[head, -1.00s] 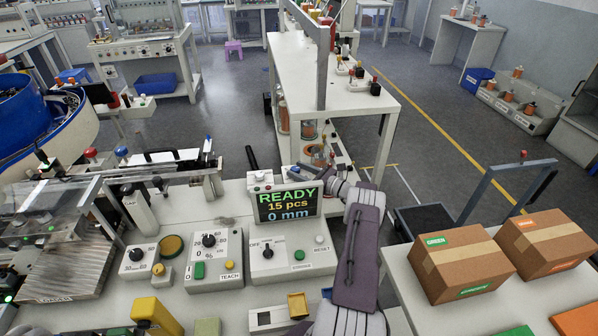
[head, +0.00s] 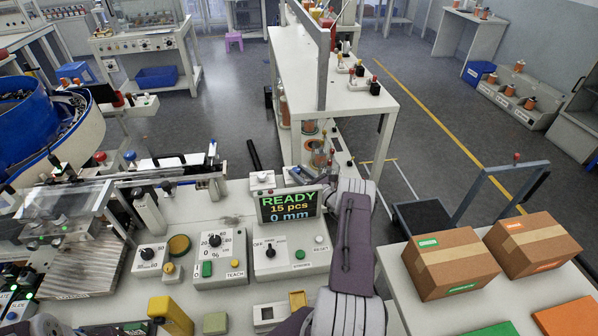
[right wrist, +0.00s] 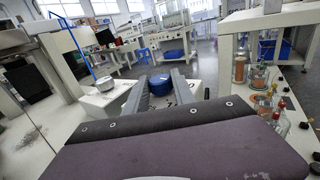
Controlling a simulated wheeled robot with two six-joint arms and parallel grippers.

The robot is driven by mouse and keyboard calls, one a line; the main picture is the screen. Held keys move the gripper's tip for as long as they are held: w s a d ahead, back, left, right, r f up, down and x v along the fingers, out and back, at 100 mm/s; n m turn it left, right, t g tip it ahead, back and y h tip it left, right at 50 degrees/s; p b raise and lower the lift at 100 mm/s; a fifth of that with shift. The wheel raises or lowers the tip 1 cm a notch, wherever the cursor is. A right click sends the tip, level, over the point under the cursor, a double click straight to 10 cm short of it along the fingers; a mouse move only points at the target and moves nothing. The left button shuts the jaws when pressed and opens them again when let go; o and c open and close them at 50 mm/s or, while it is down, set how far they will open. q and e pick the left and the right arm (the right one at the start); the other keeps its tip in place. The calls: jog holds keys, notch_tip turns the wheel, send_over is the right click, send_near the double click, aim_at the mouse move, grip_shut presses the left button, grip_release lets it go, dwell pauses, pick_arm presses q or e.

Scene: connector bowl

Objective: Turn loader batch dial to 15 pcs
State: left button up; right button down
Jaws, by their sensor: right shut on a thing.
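My right arm reaches past the right side of the display (head: 289,206), which reads READY, 15 pcs, 0 mm. My right gripper (head: 312,176) is behind the display's top edge, and its fingertips are hard to see in the head view. In the right wrist view my right gripper (right wrist: 160,88) has its two grey fingers on either side of a round blue knob (right wrist: 160,84), shut on it. Pale housing with dark marks shows beside the knob; the marks are too small to read. My left gripper is not in view.
Two cardboard boxes (head: 450,262) stand on the right table. A white bench (head: 350,98) is beyond my right gripper.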

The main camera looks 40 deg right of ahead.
jog(key=c, duration=1.1)
grip_release()
jog(key=shift+o, duration=0.2)
jog(key=s, duration=0.9)
jog(key=shift+d, duration=0.2)
